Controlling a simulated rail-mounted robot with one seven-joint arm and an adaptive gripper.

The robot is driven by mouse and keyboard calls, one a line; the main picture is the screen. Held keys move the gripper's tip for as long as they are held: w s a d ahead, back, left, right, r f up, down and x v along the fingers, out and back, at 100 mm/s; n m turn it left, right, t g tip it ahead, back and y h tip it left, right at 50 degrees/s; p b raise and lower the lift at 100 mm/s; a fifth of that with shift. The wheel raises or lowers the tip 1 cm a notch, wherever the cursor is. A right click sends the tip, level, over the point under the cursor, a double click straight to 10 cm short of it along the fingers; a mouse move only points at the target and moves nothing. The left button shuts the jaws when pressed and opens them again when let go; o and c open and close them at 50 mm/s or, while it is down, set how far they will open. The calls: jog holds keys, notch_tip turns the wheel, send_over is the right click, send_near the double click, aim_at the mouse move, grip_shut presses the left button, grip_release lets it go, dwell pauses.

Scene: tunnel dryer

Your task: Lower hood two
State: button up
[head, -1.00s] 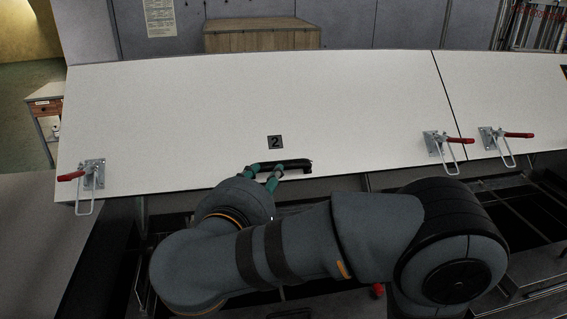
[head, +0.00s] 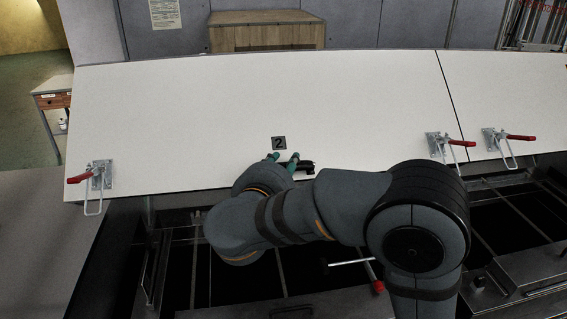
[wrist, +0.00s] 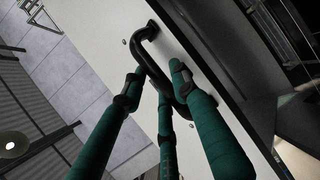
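Hood two (head: 200,115) is a wide white panel in the head view, tilted open, with a dark "2" label (head: 279,143) near its lower edge. Its black bar handle (head: 306,166) sits just below the label, and its left part is hidden by my gripper. My gripper (head: 283,157) has teal fingers at the handle. The dark opening (head: 230,280) under the hood is partly hidden by my arm.
Red-handled toggle clamps stand at the hood's left (head: 98,178) and right (head: 446,145) ends. A neighbouring white hood (head: 510,100) adjoins on the right, across a narrow gap. A wooden box (head: 266,36) stands behind. A grey surface (head: 40,215) lies at left.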

jog(key=shift+c, duration=1)
grip_shut()
